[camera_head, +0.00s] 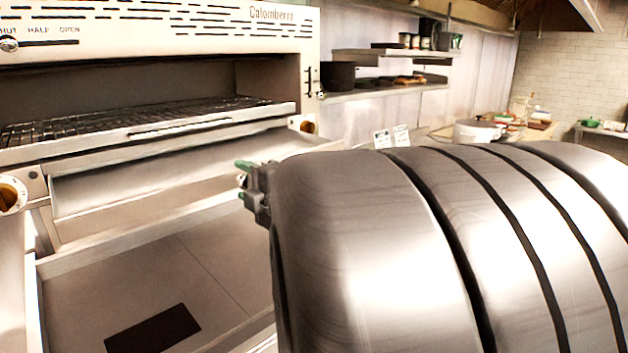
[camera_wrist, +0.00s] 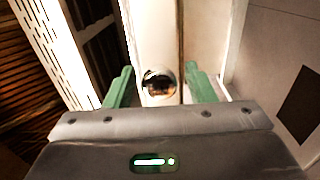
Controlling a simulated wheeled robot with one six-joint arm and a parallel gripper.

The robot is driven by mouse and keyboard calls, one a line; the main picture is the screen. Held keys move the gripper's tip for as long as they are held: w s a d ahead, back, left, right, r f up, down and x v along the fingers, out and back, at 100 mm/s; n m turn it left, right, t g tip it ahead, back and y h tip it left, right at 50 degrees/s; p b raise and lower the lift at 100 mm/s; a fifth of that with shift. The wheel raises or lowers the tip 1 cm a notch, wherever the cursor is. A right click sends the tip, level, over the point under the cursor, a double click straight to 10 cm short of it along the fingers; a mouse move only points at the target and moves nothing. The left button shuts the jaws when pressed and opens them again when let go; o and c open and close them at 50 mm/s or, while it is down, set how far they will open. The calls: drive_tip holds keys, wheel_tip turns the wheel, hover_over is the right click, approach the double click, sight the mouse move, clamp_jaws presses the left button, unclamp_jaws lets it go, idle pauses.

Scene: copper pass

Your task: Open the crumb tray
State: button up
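The crumb tray appears to be the long pale panel (camera_head: 160,182) under the grill rack of the oven; how far it is open I cannot tell. My gripper (camera_head: 243,180) is in front of the panel's right part, with its body largely hidden by my arm. In the wrist view my gripper (camera_wrist: 161,88) shows two green fingers spread apart with nothing clamped. A round shiny knob (camera_wrist: 158,83) appears between them, ahead of the palm; no contact is visible. It seems to be the brass knob (camera_head: 306,125) at the oven's right end.
The oven (camera_head: 150,28) has a grill rack (camera_head: 130,118) and another brass knob (camera_head: 11,194) at the left. A pale surface with a dark rectangle (camera_head: 153,329) lies below. A shelf with dark plates (camera_head: 338,76) and a pot (camera_head: 477,131) stand behind to the right.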

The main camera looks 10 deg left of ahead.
sight(239, 178)
drive_tip(key=v, duration=1.3)
drive_tip(key=shift+s+d, duration=0.2)
drive_tip(key=shift+s, duration=0.1)
drive_tip(key=shift+w+a, duration=0.1)
idle(0.5)
drive_tip(key=shift+x, duration=5.7)
drive_tip(key=shift+v, duration=5.9)
drive_tip(key=shift+b+x, duration=0.3)
drive_tip(key=shift+x, duration=8.25)
drive_tip(key=shift+w+f, duration=0.1)
